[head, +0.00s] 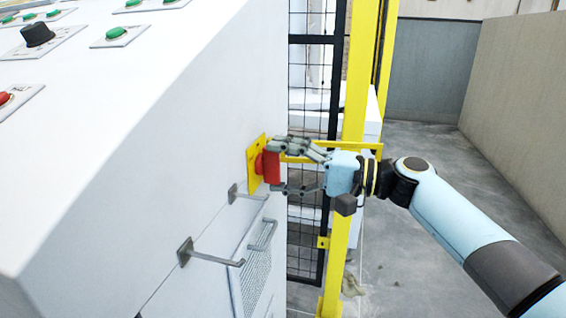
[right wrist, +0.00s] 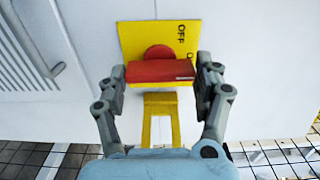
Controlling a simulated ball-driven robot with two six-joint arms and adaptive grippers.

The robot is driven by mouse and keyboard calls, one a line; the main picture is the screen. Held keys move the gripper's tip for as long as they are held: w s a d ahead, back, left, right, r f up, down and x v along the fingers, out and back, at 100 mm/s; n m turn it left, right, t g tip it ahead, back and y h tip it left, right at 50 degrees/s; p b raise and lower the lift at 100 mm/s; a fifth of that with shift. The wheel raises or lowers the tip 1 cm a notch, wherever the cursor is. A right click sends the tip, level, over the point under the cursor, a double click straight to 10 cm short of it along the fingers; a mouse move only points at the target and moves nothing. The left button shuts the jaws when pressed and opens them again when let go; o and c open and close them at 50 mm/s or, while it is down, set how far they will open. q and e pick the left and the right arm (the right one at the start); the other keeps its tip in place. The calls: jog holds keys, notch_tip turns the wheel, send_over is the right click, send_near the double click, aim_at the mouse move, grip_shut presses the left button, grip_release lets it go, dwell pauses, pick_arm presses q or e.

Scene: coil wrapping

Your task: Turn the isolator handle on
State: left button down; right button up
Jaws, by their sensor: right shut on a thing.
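The red isolator handle (head: 271,168) sits on a yellow plate (head: 256,158) on the side of the white cabinet. In the right wrist view the handle (right wrist: 160,71) lies as a level bar, with a round red hub above it on the yellow plate (right wrist: 130,36). Black lettering reading OFF runs sideways at the plate's right; a second word is mostly hidden by a finger. My right gripper (head: 277,166) is shut on the handle, one finger at each end of the bar, as the right wrist view (right wrist: 161,73) also shows. My left gripper is out of view.
The white cabinet (head: 150,130) has metal handles (head: 215,260) below the isolator and buttons on top. A yellow post (head: 352,150) and black mesh fence (head: 310,110) stand close behind my right gripper. Open floor (head: 430,150) lies to the right.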

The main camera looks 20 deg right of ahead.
dwell(0.5)
jog(key=o, duration=0.9)
jog(key=shift+d, duration=0.15)
jog(key=v, duration=1.1)
jog(key=shift+s+d, duration=0.25)
jog(key=shift+s, duration=0.05)
